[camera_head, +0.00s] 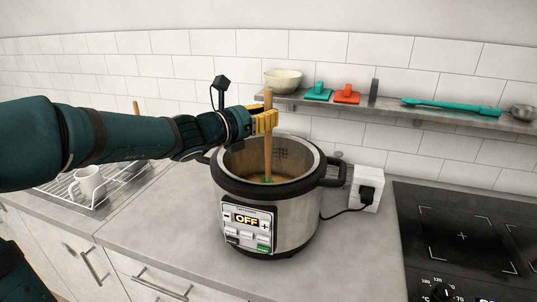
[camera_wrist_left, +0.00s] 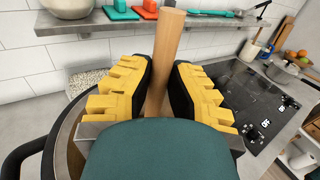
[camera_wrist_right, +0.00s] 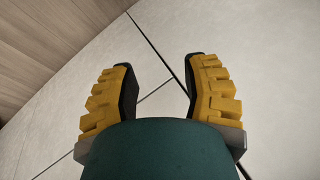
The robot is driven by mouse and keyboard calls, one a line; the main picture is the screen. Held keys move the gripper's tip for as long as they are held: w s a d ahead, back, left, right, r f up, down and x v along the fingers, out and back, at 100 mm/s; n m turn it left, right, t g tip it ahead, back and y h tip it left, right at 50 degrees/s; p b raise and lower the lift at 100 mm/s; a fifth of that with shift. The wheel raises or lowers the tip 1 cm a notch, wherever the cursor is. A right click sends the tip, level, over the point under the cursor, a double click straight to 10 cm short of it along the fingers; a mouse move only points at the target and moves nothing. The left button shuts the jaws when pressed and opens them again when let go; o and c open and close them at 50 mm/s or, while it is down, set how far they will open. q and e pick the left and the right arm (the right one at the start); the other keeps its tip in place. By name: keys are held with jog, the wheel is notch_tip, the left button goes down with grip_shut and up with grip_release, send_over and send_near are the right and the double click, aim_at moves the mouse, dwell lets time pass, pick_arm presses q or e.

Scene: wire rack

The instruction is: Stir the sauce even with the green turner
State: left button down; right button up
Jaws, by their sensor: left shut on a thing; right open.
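The green turner stands upright in the cooker pot, its wooden handle (camera_head: 268,150) rising above the rim and its green head (camera_head: 266,180) partly sunk in the brown sauce (camera_head: 281,179). My left gripper (camera_head: 266,120) is shut on the handle above the pot; the handle (camera_wrist_left: 165,60) also shows between the yellow fingers in the left wrist view. The steel cooker (camera_head: 290,225) stands on the counter, lidless, with its display reading OFF. My right gripper (camera_wrist_right: 160,95) is open and empty over the floor in the right wrist view.
A shelf (camera_head: 430,117) behind holds a bowl (camera_head: 283,81), green and orange-red tools and a long teal utensil (camera_head: 450,106). A black cooktop (camera_head: 465,235) lies right. A cord runs to a wall socket (camera_head: 366,190). A white mug (camera_head: 88,183) stands on the wire rack at left.

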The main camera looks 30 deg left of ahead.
pick_arm(q)
jog(key=shift+r, duration=0.25)
notch_tip(320, 180, up, 13)
jog(key=p, duration=1.1)
jog(key=shift+r+p, duration=1.05)
jog(key=shift+r, duration=0.25)
notch_tip(320, 180, up, 4)
jog(key=p, duration=0.3)
jog(key=shift+f, duration=0.2)
